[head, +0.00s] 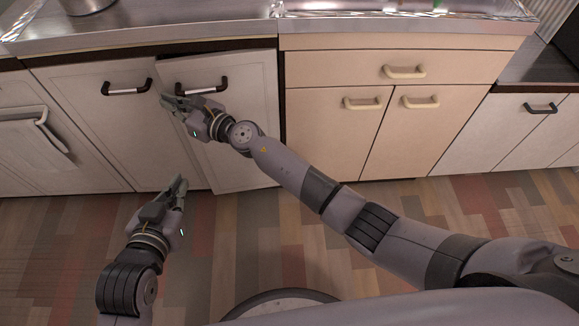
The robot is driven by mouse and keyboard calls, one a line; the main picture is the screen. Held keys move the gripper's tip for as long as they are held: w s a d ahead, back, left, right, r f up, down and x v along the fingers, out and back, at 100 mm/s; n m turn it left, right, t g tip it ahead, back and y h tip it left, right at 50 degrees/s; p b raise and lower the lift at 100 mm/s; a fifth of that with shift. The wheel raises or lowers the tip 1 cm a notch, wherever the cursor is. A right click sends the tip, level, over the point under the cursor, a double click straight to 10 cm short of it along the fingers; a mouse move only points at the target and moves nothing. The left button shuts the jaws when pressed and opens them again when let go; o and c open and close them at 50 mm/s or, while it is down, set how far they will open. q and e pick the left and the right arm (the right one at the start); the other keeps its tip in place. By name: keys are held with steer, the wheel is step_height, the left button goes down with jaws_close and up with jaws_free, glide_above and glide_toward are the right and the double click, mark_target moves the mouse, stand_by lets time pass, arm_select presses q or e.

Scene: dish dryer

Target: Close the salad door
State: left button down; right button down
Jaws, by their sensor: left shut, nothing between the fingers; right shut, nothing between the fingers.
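A white cabinet door (250,130) with a dark-ended bar handle (201,88) is under the counter, left of the beige units. It stands slightly ajar, its left edge out in front of the neighbouring white door (85,110). No label shows which door is the salad door. My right gripper (176,104) is shut and empty, at the ajar door's left edge just below the handle. I cannot tell whether it touches. My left gripper (179,184) is shut and empty, lower down, in front of the doors' bottom edges.
A metal counter (180,24) runs above the doors. Beige doors (330,130) and a drawer (400,70) are to the right and look shut. A white appliance front (25,150) is at the far left. The striped wooden floor (250,240) is clear.

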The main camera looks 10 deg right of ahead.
arm_select(q)
steer(key=shift+w+d+r+t+h, duration=0.15)
steer(key=shift+w+r+t, duration=0.15)
steer(key=shift+r, duration=0.25)
steer(key=shift+w+d+r+t+h, duration=0.1)
steer(key=shift+w+r+t, duration=0.2)
steer(key=shift+r, duration=0.3)
steer(key=shift+w+d+r+t+h, duration=0.1)
steer(key=shift+w+d+r+t, duration=0.1)
steer(key=shift+r+t, duration=0.3)
arm_select(e)
steer(key=shift+w+a, duration=0.1)
steer(key=shift+w, duration=0.55)
arm_select(q)
steer(key=shift+s+a, duration=0.1)
arm_select(e)
steer(key=shift+s, duration=0.1)
